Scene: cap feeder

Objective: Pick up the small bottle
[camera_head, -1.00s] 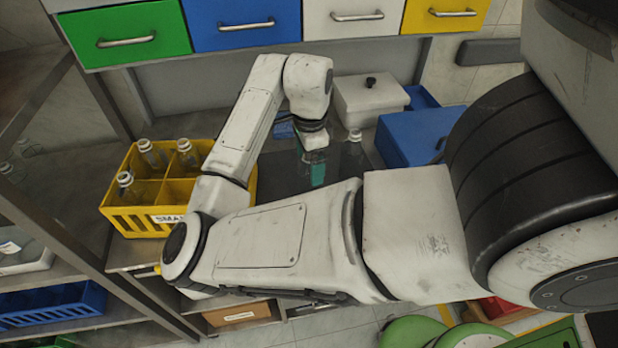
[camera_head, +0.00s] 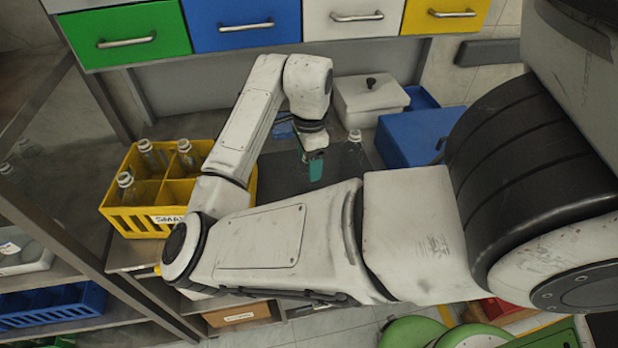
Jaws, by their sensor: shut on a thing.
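My gripper (camera_head: 313,162) points down over a dark mat (camera_head: 284,172) near the middle of the picture. Its jaw area shows a teal part (camera_head: 316,169). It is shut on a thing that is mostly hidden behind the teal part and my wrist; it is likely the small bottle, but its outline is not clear. A clear bottle with a pale cap (camera_head: 355,137) stands upright on the mat just to the right, apart from my gripper. Several clear bottles stand in the yellow crate (camera_head: 130,221), whose label is partly covered by my arm.
A white lidded box (camera_head: 369,101) and a blue box (camera_head: 410,137) stand behind and right of the mat. Coloured drawers (camera_head: 246,22) hang above the worktop. A shelf rack (camera_head: 85,214) with a blue crate (camera_head: 50,304) is at left. My arm hides the worktop's front.

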